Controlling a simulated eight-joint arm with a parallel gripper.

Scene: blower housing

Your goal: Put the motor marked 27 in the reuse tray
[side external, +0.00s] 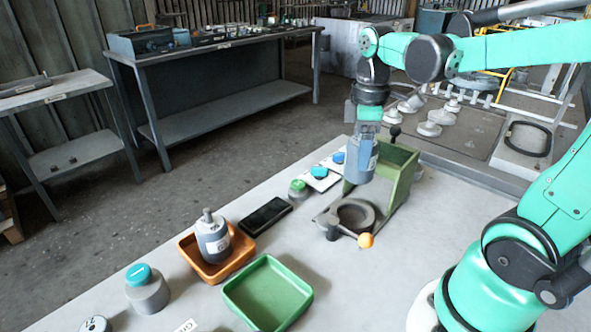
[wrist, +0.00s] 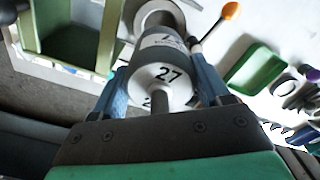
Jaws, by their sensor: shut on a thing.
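My gripper (side external: 361,160) is shut on a grey motor; in the wrist view the motor marked 27 (wrist: 165,75) sits between the two blue fingers (wrist: 165,90), with its shaft toward the camera. In the side view the gripper holds it above the table, close to the green housing (side external: 398,172) and the round ring holder in front of it. An empty green tray (side external: 268,292) lies at the front of the table and also shows in the wrist view (wrist: 256,70). An orange tray (side external: 240,252) holds another grey motor (side external: 212,236). I cannot read which tray is for reuse.
The round ring holder (side external: 354,214) has a lever with an orange knob (side external: 366,240). A black flat object (side external: 265,216) lies by the orange tray. A teal-topped grey cylinder (side external: 147,289) stands at the front left. The table right of the green tray is clear.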

